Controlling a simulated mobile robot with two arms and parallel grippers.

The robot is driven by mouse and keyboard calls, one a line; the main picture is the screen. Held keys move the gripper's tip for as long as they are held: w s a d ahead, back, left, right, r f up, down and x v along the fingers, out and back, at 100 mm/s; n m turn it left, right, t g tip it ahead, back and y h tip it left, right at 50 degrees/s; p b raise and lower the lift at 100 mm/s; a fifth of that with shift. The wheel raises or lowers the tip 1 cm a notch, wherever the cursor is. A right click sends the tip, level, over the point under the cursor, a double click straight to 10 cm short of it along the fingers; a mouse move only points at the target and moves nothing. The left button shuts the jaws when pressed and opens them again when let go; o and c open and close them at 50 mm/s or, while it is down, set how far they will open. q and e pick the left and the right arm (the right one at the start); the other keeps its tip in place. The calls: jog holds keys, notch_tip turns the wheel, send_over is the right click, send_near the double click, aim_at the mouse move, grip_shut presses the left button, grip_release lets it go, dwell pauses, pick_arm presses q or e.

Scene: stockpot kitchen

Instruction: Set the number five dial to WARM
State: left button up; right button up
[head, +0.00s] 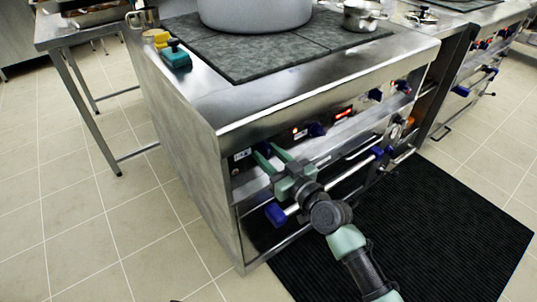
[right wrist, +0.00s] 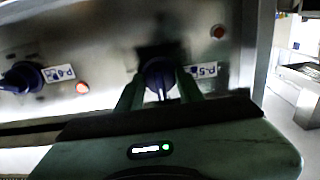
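The number five dial (right wrist: 158,75) is a dark blue knob on the steel front panel, beside a label reading P.5 (right wrist: 202,71). In the head view the dial (head: 263,147) is at the left end of the panel. My right gripper (head: 268,157) reaches it from the front. In the right wrist view its two green fingers (right wrist: 159,88) stand apart, one on each side of the dial. Their tips are close to the knob; firm contact cannot be made out. The dial's setting marks cannot be read. My left gripper is not in view.
A blue-ended rail (head: 335,183) runs below the panel, close under my right gripper. A large grey pot (head: 255,14) stands on the cooktop. A black mat (head: 440,225) lies in front.

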grip_shut()
jog(key=shift+m, duration=0.7)
jog(key=shift+m+p, duration=0.35)
jog(key=shift+m, duration=1.25)
jog(key=m+p, duration=0.1)
jog(key=m, duration=0.2)
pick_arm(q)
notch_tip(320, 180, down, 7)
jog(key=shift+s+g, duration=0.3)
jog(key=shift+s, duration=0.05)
pick_arm(e)
jog(key=shift+m, duration=1.6)
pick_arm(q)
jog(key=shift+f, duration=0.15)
